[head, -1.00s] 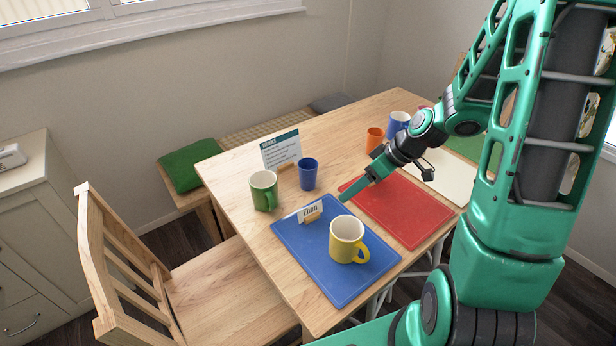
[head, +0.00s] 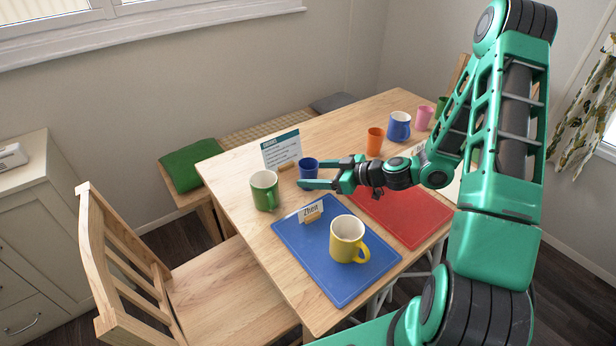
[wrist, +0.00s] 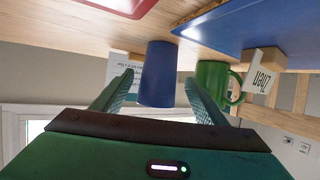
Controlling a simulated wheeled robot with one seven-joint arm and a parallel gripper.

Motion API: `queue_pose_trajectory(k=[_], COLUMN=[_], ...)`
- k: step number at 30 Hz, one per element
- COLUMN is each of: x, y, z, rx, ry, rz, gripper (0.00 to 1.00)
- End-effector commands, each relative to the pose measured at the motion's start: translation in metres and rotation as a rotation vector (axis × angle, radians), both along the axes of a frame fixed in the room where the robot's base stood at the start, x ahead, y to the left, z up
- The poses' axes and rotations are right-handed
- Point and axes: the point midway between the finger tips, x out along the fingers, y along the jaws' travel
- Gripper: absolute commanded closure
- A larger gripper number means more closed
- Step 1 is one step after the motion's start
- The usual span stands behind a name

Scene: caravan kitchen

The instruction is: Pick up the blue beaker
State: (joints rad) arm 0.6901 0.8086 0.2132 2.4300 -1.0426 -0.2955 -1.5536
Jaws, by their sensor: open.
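The blue beaker (head: 308,171) stands upright on the wooden table, between the green mug (head: 264,190) and my arm. My gripper (head: 306,172) is open and level, with its fingers reaching in from the right on either side of the beaker. In the wrist view, which is upside down, the blue beaker (wrist: 158,74) shows between the two fingertips (wrist: 157,84). The fingers appear apart from its wall, with the left one closer. Whether either finger touches it is hard to tell.
A blue mat (head: 335,275) with a yellow mug (head: 347,238) and a name card (head: 312,212) lies in front. A printed card (head: 281,149) stands behind the beaker. A red mat (head: 405,215), an orange beaker (head: 374,142) and a blue mug (head: 399,126) are to the right.

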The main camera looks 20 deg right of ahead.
Motion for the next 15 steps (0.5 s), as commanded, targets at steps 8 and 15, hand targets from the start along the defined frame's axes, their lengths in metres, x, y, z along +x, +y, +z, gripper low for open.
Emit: queue_pose_trajectory(k=[8, 15], x=[0.011, 0.033], y=[0.009, 0.025], z=[-0.006, -0.016], rx=[-0.001, 0.0], ry=[0.001, 0.0], rz=[-0.002, 0.0], gripper=[0.34, 0.34])
